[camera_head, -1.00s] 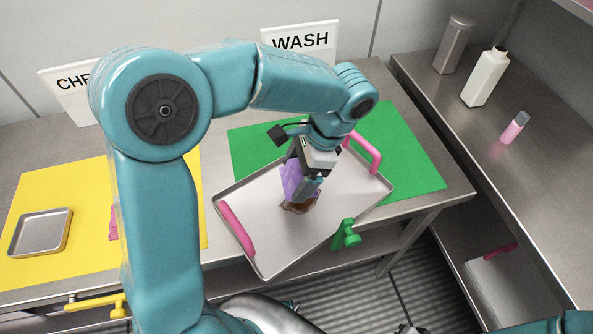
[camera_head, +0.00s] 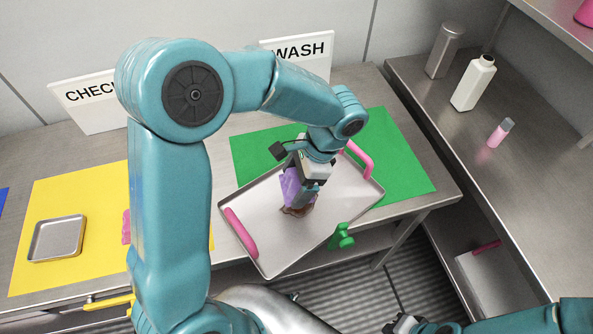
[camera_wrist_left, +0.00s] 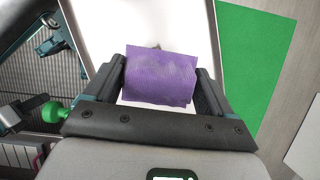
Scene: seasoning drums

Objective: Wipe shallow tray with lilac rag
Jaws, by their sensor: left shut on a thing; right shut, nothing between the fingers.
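The shallow tray (camera_head: 262,190) is silver with two pink handles and lies tilted across the green mat and the table's front edge. My left gripper (camera_head: 299,201) points down over the middle of the tray, shut on the lilac rag (camera_head: 290,186). A brown stain (camera_head: 297,212) shows on the tray just below the rag; whether the rag touches it is hard to tell. In the left wrist view the rag (camera_wrist_left: 160,76) hangs between the fingers, with the pale tray beyond. My right gripper (camera_head: 405,326) is partly cut off at the bottom edge.
The green mat (camera_head: 400,165) lies under the WASH sign (camera_head: 305,48). A yellow mat (camera_head: 85,205) with a small metal tray (camera_head: 57,238) is at left. Bottles, including a white one (camera_head: 473,85), stand on the right counter. A green clamp-like part (camera_head: 342,237) sits at the front edge.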

